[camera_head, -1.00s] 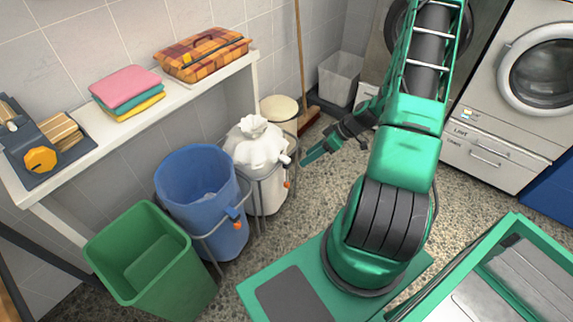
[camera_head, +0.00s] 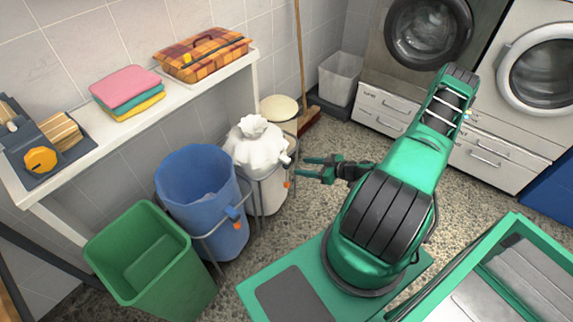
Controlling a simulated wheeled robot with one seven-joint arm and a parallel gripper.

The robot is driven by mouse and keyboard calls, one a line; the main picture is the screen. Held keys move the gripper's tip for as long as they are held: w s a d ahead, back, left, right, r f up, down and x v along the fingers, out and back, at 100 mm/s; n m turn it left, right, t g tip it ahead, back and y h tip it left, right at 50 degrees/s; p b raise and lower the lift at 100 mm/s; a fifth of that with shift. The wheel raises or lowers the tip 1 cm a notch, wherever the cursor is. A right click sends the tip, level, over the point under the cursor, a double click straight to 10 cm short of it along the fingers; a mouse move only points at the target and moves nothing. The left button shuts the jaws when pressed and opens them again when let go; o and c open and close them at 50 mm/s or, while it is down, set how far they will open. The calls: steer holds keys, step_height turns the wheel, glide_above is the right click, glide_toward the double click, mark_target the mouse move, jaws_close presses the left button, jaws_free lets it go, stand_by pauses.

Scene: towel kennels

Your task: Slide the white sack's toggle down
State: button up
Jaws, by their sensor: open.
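The white sack (camera_head: 258,152) hangs in a wire stand, its neck gathered into a ruffled top. A small dark and white piece, apparently the toggle (camera_head: 286,159), sits on a cord at its right side. A small orange piece (camera_head: 286,184) shows lower down on the stand. My gripper (camera_head: 308,167) is open, its green fingers pointing left toward the sack. It is empty and a short gap to the right of the toggle.
A blue sack (camera_head: 203,195) in its own stand and a green bin (camera_head: 150,262) stand to the left. A shelf (camera_head: 143,127) runs along the wall. A broom (camera_head: 299,70) and a grey bin (camera_head: 341,79) stand behind.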

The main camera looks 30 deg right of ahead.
mark_target(287, 163)
steer(key=shift+m+t+h, duration=0.4)
steer(key=shift+t+h, duration=0.1)
steer(key=shift+t, duration=0.1)
steer(key=x, duration=0.3)
steer(key=f+x, duration=0.1)
steer(key=x, duration=0.7)
steer(key=shift+d+f, duration=0.3)
steer(key=shift+f, duration=0.05)
